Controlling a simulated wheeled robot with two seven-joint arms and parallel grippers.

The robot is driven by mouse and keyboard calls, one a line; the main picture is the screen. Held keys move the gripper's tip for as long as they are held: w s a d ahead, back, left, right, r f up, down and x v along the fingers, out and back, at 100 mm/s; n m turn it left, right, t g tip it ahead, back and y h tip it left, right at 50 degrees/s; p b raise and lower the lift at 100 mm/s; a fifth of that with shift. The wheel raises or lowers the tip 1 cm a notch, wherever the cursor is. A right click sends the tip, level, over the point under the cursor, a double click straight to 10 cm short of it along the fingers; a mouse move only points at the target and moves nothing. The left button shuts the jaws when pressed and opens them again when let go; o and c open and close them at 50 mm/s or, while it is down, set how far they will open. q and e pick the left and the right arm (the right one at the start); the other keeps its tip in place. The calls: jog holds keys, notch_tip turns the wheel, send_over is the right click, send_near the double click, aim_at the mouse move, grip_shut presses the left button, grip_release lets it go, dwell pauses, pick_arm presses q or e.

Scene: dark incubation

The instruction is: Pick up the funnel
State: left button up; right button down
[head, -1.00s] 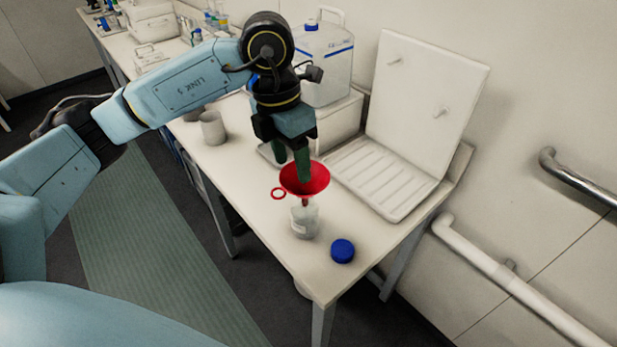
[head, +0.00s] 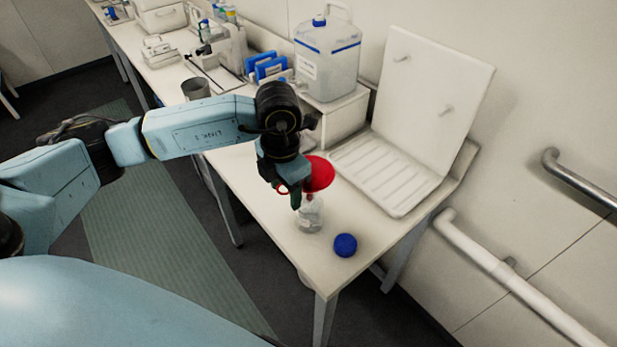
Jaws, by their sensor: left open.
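The red funnel (head: 321,173) sits with its stem in the mouth of a clear bottle (head: 309,216) near the front end of the table. Its small ring handle shows at its left, partly behind my gripper. My left gripper (head: 290,198) points down just left of the funnel cone, in front of its ring side, and hides part of it. The fingers are open; I cannot tell whether they touch the funnel. My right gripper is out of view.
A blue cap (head: 345,245) lies on the white table (head: 262,220) right of the bottle. A white drying rack (head: 385,180) stands at the wall behind. A large jug (head: 327,62) stands on a white box. A grey cup (head: 196,88) is farther left.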

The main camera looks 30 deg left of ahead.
pick_arm(q)
jog(key=shift+f, duration=0.9)
jog(key=shift+c, duration=0.3)
jog(key=c, duration=1)
jog(key=shift+r, duration=0.1)
